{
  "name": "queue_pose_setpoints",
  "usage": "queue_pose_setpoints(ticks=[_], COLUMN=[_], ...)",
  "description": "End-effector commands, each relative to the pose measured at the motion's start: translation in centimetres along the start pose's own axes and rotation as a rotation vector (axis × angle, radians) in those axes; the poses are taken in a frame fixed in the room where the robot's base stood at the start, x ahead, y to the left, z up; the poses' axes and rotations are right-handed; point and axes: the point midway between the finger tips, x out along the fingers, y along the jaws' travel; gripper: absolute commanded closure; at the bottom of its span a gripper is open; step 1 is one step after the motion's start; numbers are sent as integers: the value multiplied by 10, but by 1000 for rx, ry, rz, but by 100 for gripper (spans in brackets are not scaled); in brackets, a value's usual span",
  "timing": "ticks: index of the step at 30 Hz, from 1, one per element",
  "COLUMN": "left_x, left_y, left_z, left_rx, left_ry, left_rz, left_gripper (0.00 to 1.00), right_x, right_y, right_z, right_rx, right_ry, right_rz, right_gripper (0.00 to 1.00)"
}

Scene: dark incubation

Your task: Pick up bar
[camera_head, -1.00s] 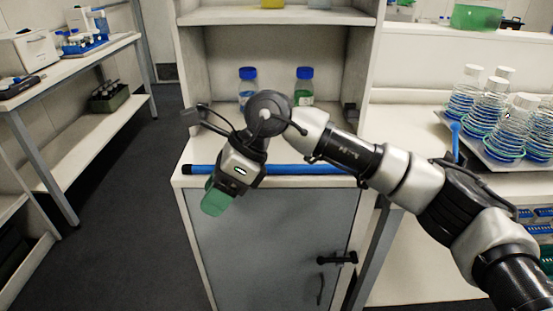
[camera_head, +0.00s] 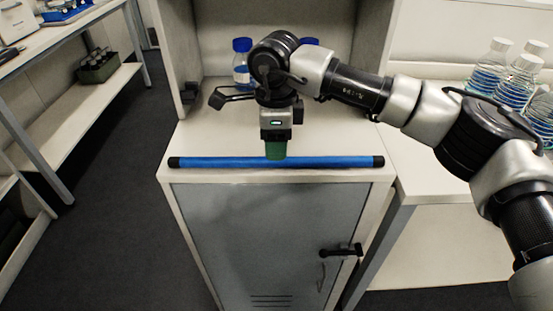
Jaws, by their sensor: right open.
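The bar (camera_head: 225,162) is a blue rod with black end caps. It lies across the front edge of the white cabinet top in the head view. My right gripper (camera_head: 276,152) reaches in from the right and points down at the middle of the bar. Its green fingertips overlap the bar's upper edge in the picture. It is open. I cannot tell whether the fingers touch the bar or straddle it. My left gripper is not in view.
Two blue-capped bottles stand behind my right arm; the left one (camera_head: 241,64) shows best. The cabinet (camera_head: 262,230) has a grey door with a black handle (camera_head: 341,250). Flasks (camera_head: 489,67) stand at the right. The cabinet top is clear left of my gripper.

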Motion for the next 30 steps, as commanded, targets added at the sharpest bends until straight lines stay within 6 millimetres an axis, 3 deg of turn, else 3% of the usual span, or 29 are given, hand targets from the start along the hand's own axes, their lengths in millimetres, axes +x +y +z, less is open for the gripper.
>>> queue_pose_setpoints(ticks=[5, 9, 16, 26, 30], left_x=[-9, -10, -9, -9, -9], left_y=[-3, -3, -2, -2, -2], left_z=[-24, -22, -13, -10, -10], left_rx=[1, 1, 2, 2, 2], left_ry=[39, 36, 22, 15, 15], left_rz=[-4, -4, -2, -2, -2], left_gripper=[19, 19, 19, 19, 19], right_x=[26, 43, 44, 44, 44], right_y=[-3, -3, -4, -4, -4], right_z=[-2, -1, -1, -1, -1], right_rx=[-1, -1, -1, -1, -1], right_ry=[2, 0, 0, 0, -1], right_rz=[6, 3, 1, 2, 1], right_gripper=[49, 49, 50, 100, 100])
